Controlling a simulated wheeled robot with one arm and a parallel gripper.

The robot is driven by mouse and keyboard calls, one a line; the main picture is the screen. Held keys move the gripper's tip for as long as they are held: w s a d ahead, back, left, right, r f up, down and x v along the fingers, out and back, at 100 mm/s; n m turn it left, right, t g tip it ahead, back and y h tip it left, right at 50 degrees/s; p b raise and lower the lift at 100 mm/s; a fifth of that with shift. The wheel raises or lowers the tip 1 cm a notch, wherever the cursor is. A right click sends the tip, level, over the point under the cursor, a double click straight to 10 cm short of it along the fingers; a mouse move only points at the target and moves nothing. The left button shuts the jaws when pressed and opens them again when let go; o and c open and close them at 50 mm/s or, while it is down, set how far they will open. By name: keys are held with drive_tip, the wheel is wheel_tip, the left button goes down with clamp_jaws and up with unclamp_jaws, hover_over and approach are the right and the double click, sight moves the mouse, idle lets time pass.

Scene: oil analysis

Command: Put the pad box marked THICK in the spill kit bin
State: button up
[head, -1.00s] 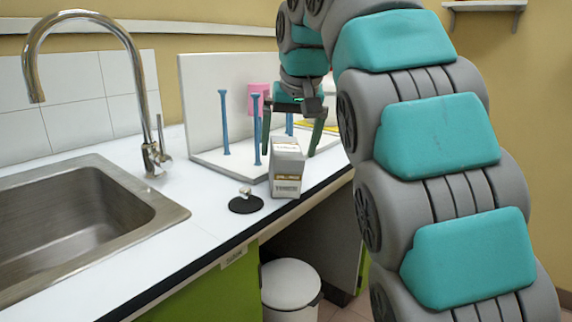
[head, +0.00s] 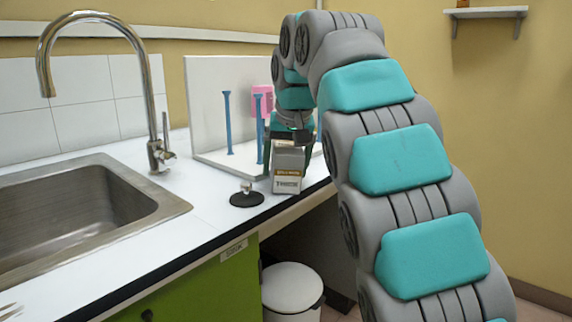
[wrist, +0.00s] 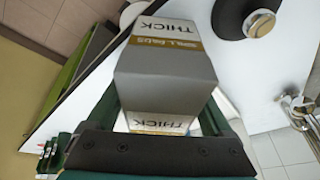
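The pad box (head: 288,169) is grey and white with a brown band and reads THICK. It stands near the front edge of the white counter in the head view. In the wrist view the box (wrist: 165,55) fills the middle, with THICK and SPILL PADS on it. My gripper (head: 288,150) is at the box, with a green finger on each side. In the wrist view my gripper's fingers (wrist: 163,105) lie close along both sides of the box. Whether they press on it cannot be told. No bin marked as a spill kit shows.
A black round base with a small metal top (head: 247,196) stands left of the box. A white rack with blue posts (head: 228,122) and a pink item (head: 262,102) is behind. The sink (head: 85,205) is left. A white lidded bin (head: 291,288) stands under the counter.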

clamp_jaws()
idle(0.5)
drive_tip(key=shift+r, duration=0.15)
drive_tip(key=shift+r, duration=0.6)
